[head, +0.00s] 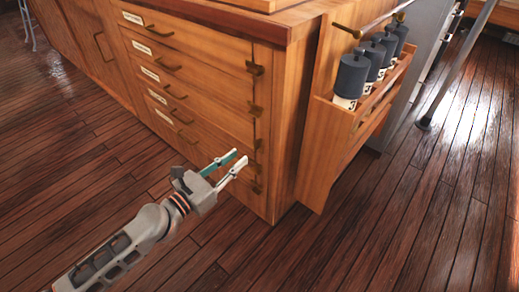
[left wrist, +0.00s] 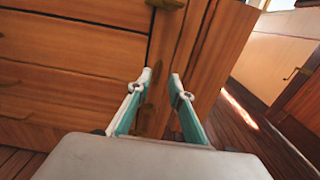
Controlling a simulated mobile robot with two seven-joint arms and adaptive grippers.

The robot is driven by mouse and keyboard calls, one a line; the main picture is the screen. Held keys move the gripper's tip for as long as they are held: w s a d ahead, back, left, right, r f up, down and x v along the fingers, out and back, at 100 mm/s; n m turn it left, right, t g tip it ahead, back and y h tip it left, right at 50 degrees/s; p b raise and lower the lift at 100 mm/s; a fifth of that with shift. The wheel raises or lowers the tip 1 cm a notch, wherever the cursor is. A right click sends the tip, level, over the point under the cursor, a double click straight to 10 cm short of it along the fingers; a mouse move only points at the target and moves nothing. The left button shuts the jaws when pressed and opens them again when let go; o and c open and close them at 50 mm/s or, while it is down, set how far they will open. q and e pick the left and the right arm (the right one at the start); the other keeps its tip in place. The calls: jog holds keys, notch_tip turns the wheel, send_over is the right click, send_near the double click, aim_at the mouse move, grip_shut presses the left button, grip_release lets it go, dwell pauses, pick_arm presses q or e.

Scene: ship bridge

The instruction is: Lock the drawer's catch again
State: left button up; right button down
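A wooden chest of drawers (head: 205,75) has several stacked drawers with brass pulls and white labels; all look closed. Small brass catches sit along its right edge, such as the top one (head: 255,69) and the second one (head: 255,108). My left gripper (head: 231,161) is in front of the lower right edge of the drawers, fingers apart and empty. In the left wrist view, the fingers (left wrist: 160,76) point at the catch strip; one brass catch (left wrist: 147,118) shows low between them and another (left wrist: 165,5) at the top.
A wooden side rack (head: 345,112) with dark-topped cylinders (head: 352,76) juts out right of the drawers. A metal pole (head: 455,70) stands farther right. The plank floor (head: 370,225) in front is clear.

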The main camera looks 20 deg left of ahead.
aim_at(258, 148)
pick_arm(q)
jog(key=x, duration=0.7)
jog(key=shift+w, duration=0.25)
grip_shut()
